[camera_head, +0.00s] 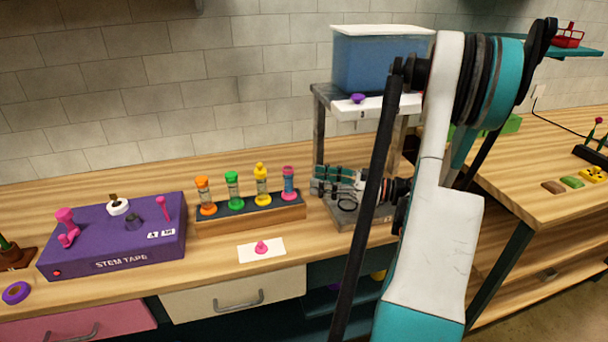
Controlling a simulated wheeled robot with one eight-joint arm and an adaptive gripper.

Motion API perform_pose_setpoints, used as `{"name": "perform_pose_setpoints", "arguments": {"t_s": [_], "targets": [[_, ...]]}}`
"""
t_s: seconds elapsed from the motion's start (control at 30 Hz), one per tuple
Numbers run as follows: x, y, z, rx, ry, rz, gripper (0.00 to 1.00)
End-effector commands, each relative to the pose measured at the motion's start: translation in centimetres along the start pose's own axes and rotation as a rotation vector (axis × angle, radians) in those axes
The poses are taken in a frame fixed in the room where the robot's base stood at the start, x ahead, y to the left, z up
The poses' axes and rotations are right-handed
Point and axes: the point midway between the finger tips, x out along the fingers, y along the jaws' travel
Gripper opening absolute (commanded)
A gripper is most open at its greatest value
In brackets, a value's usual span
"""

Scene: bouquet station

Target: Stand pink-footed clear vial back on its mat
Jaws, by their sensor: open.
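A clear vial with a pink cap and pink foot (289,184) stands upright at the right end of the dark-topped wooden rack (246,219); its middle looks bluish. A white mat (274,252) lies flat on the table in front of the rack, with a small pink shape on it; I cannot tell whether that is a print or an object. My gripper (318,181) is open, just right of the pink-footed vial, its teal and black fingers pointing left. It appears empty and apart from the vial, though depth is hard to judge.
Orange, green and yellow vials (261,186) stand on the same rack. A purple box (115,236) marked STEM TAPE is at left. A grey stand (318,98) bearing a blue tank (378,62) is behind my arm. The table's front edge lies close to the mat.

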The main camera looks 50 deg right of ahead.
Motion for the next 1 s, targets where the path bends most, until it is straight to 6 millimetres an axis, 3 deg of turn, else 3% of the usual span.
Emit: {"name": "perform_pose_setpoints", "arguments": {"t_s": [0.1,0.3,0.87,1.0], "targets": [[-1.5,0.1,-0.1,0.000,0.000,0.002,0.44],[-2.4,0.0,0.0,0.000,0.000,0.000,0.44],[-2.3,0.0,0.0,0.000,0.000,-0.001,0.44],[-1.2,-0.6,-0.1,0.016,-0.026,-0.020,0.44]]}}
